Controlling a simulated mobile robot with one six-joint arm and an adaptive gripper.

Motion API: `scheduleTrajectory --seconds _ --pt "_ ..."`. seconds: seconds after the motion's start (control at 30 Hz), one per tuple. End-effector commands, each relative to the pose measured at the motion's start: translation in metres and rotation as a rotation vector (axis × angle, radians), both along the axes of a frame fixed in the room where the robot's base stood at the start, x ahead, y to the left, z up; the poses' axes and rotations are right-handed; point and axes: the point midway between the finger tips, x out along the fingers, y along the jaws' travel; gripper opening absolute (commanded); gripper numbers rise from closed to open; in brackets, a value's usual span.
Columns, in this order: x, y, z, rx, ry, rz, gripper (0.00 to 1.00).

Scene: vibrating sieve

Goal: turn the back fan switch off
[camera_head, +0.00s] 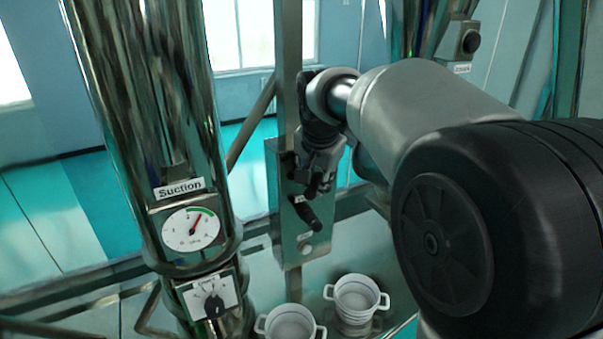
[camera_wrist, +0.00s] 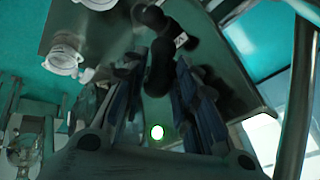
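A metal switch box (camera_head: 285,222) hangs on an upright post in the head view. Its lower black lever (camera_head: 307,213) sticks out and slants down to the right, above a pale round light. In the wrist view the box face (camera_wrist: 225,75) carries two black levers, one nearer (camera_wrist: 160,68) and one farther (camera_wrist: 152,17), and a lit green-white lamp (camera_wrist: 157,131). My gripper (camera_head: 314,184) is at the upper part of the box. Its fingers (camera_wrist: 160,80) stand apart on either side of the nearer lever; contact is unclear. The labels are unreadable, so I cannot tell which lever is the back fan switch.
A thick shiny pipe with a Suction gauge (camera_head: 190,229) and a black knob (camera_head: 214,306) stands at the left. Two white handled cups (camera_head: 357,298) (camera_head: 290,324) sit below the box. Another black knob (camera_head: 471,42) is at the upper right.

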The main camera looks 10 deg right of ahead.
Motion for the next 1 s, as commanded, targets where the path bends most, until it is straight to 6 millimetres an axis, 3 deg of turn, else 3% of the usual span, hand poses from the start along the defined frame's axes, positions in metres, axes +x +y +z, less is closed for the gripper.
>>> scheduleTrajectory --seconds 0.2,0.57,1.0 --pt "0.012 -0.002 -0.024 -0.001 0.001 0.0 0.27" --pt "0.015 -0.002 -0.029 0.0 0.0 0.0 0.27" --pt "0.015 -0.002 -0.029 0.0 0.0 0.0 0.0"
